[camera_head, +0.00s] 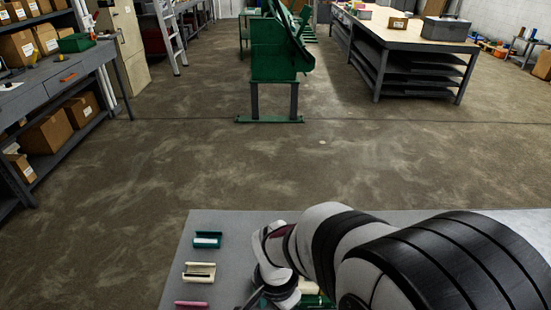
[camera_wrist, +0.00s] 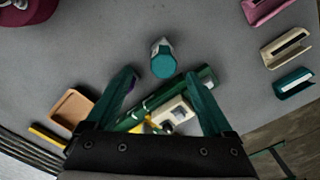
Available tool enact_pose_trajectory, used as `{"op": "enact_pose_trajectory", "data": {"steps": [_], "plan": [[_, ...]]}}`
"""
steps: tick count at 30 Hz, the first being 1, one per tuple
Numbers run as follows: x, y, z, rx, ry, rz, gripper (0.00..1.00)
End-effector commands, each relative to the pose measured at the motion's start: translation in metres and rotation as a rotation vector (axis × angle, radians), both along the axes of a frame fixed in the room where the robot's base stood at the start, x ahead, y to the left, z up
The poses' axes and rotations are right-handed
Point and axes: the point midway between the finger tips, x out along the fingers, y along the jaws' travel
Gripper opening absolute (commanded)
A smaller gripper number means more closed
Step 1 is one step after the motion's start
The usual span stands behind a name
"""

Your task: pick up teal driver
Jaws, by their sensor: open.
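A short teal piece with a pale grey end (camera_wrist: 163,60) is on the grey table, just beyond my fingertips in the wrist view; it looks like the teal driver, but its full shape is foreshortened. My gripper (camera_wrist: 160,77) is open, with its teal fingers apart and nothing held. In the head view my arm hides most of this area.
Teal (camera_head: 207,240), cream (camera_head: 199,272) and pink (camera_head: 191,304) trough-shaped holders stand along the table's left side in the head view. The wrist view shows a tan tray (camera_wrist: 72,107), a yellow stick (camera_wrist: 48,136) and a maroon object (camera_wrist: 22,10) at left. The table (camera_wrist: 235,60) is bare between.

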Motion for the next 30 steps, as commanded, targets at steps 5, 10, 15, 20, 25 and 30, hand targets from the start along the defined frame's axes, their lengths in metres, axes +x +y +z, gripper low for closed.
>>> {"op": "enact_pose_trajectory", "data": {"steps": [5,10,15,20,25,30], "plan": [[-0.001,0.000,-0.041,-0.002,0.005,0.000,0.86],[-0.001,0.002,-0.065,-0.002,0.005,0.002,0.86],[0.001,0.004,-0.096,-0.001,0.004,0.000,0.86],[0.001,0.005,-0.102,0.000,0.000,-0.001,0.86],[0.001,0.005,-0.102,0.000,0.000,0.000,0.76],[0.001,0.005,-0.102,0.000,0.000,0.000,0.45]]}}
